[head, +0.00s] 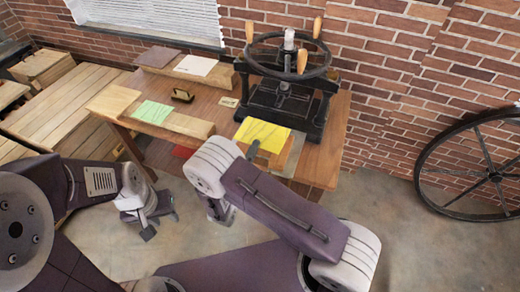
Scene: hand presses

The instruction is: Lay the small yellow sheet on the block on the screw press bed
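The small yellow sheet (268,133) is at the front right of the table, just in front of the black screw press (283,103). A wooden block (277,158) shows beneath its near side. My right gripper (253,150) is at the sheet's near edge, with one finger overlapping that edge. The rest of it is hidden behind my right arm, so its closing is not visible. The block on the press bed is hard to make out under the wheel. My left gripper (159,223) is low over the floor in front of the table, fingers apart and empty.
A green sheet (153,112) lies on a wooden block at the front left, and a whitish sheet (196,65) on another at the back. A small brass object (182,96) sits between. The press handwheel (262,61) with upright wooden handles overhangs its bed.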

